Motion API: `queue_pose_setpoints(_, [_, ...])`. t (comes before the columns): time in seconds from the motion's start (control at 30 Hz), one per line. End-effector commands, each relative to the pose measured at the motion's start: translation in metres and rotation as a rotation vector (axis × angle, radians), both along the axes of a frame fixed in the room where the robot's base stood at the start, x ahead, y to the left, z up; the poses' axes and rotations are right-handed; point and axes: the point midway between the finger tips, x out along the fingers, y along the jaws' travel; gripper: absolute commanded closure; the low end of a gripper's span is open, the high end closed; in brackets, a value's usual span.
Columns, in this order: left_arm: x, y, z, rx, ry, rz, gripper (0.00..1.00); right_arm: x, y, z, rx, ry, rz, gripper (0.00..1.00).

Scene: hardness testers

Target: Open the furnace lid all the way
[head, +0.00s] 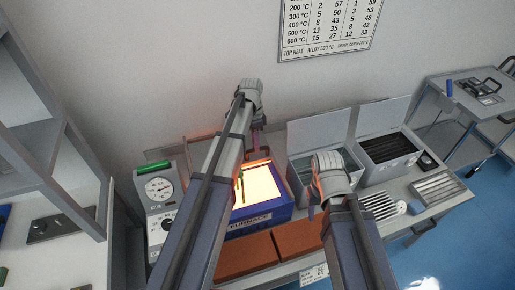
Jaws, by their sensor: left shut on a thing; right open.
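The furnace (276,215) is a blue box on the bench, with a bright yellow-white glowing opening facing up. My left arm crosses in front of its left part. My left gripper (256,143) is at the furnace's back edge and is shut, apparently on the furnace lid. The lid is mostly hidden behind my arm and gripper, so its exact angle cannot be told; the opening is uncovered where it shows. My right gripper (315,190) is open and empty, just right of the furnace.
A dial gauge unit (159,188) stands left of the furnace. Two grey boxes with raised lids, one of them here (390,149), stand to the right. Brown-red blocks (248,257) lie in front. A slotted metal tray (437,187) sits at the bench's right.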

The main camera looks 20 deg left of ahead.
Motion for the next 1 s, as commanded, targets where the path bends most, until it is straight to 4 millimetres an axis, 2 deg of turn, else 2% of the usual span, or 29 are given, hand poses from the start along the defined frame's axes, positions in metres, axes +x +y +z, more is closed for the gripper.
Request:
queue_pose_setpoints(0.23, [0.000, 0.000, 0.000, 0.000, 0.000, 0.000, 1.00, 0.000, 0.000, 0.000, 0.000, 0.000, 0.000, 0.50])
queue_pose_setpoints(0.27, [0.000, 0.000, 0.000, 0.000, 0.000, 0.000, 0.76, 0.000, 0.000, 0.000, 0.000, 0.000, 0.000, 0.50])
queue_pose_setpoints(0.5, [0.000, 0.000, 0.000, 0.000, 0.000, 0.000, 0.49, 0.000, 0.000, 0.000, 0.000, 0.000, 0.000, 0.50])
queue_pose_setpoints(0.83, [0.000, 0.000, 0.002, 0.000, 0.000, 0.000, 0.48, 0.000, 0.000, 0.002, 0.000, 0.000, 0.000, 0.50])
queue_pose_setpoints(1.0, [0.001, 0.001, 0.012, 0.000, 0.000, 0.000, 0.48, 0.000, 0.000, 0.012, 0.000, 0.000, 0.000, 0.50])
